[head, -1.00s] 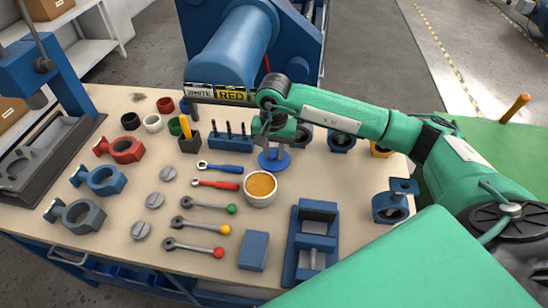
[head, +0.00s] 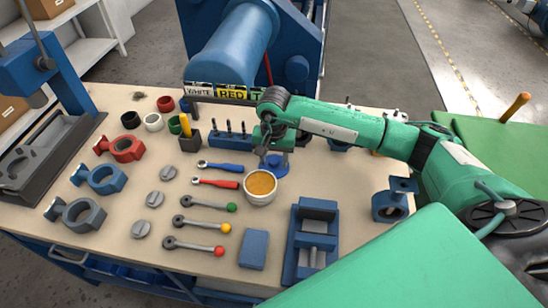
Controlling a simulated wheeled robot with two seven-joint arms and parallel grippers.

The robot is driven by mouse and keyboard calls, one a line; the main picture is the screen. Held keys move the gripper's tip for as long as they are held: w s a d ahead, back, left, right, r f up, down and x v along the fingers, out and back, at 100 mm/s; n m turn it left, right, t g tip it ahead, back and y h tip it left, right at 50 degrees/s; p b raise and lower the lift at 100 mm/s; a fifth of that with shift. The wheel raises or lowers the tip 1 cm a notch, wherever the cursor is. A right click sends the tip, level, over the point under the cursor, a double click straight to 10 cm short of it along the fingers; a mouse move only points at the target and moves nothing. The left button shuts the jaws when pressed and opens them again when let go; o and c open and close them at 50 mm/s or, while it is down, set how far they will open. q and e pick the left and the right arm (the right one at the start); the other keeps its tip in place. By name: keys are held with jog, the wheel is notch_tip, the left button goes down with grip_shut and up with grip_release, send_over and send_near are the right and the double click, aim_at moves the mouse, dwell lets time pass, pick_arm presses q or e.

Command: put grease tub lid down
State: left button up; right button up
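The grease tub (head: 261,187) is a white round pot standing without its lid on the bench, with orange-brown grease showing. The blue lid (head: 272,168) is a small disc with a raised middle, just behind the tub and apart from its rim in the picture. My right gripper (head: 265,148) points down at the lid and partly covers it. Its fingers overlap the lid's raised middle, so I cannot tell whether they are shut on it. Whether the lid touches the bench is hidden. My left gripper is not in view.
A blue vise (head: 312,240) stands front right. A labelled rack (head: 230,93) is behind. Bare bench lies right of the tub.

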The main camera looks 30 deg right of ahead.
aim_at(274, 162)
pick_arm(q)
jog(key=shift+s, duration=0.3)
pick_arm(e)
jog(key=shift+r, duration=0.15)
jog(key=shift+r, duration=0.6)
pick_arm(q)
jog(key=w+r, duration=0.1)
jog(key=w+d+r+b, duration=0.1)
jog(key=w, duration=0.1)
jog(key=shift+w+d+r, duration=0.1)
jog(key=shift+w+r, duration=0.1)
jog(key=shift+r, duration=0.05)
pick_arm(e)
notch_tip(274, 162, up, 11)
jog(key=shift+f, duration=0.15)
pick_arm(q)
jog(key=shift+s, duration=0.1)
